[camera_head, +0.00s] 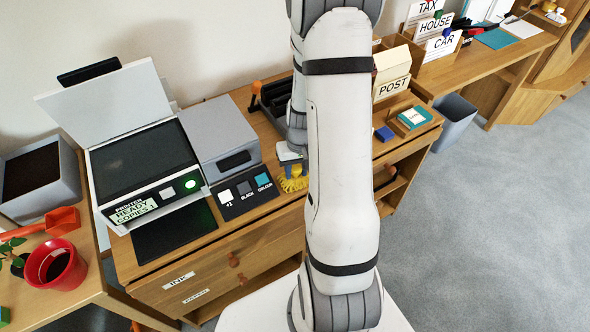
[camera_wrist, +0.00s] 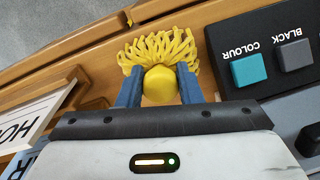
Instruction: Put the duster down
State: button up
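The duster (camera_wrist: 160,50) has a yellow knob and a fringe of yellow strands. In the wrist view my gripper (camera_wrist: 160,88) has its two blue fingers on either side of the knob, close against it, and the strands fan out beyond the fingertips. In the head view the duster (camera_head: 294,184) shows just below my gripper (camera_head: 291,160), low over the wooden desk (camera_head: 262,222), to the right of the button panel. I cannot tell whether the strands touch the desk top. My arm hides part of the desk behind it.
The printer (camera_head: 145,160) with its lid up and the button panel (camera_head: 245,192) stand left of the duster. A black tray (camera_head: 272,100) is behind it. A POST box (camera_head: 391,75) and a small teal-topped box (camera_head: 414,117) are to the right. The desk's front edge is close.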

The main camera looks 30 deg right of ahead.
aim_at(299, 168)
jog(key=o, duration=0.4)
jog(key=shift+r, duration=0.1)
notch_tip(299, 168, up, 12)
jog(key=s+a+r, duration=0.4)
jog(key=s+a+r+n+t, duration=0.1)
jog(key=s+a+r, duration=0.3)
jog(key=s+a+r+n+t+p, duration=0.1)
jog(key=s+a+r, duration=0.3)
jog(key=shift+a+r+h, duration=0.25)
jog(key=shift+a+h, duration=0.15)
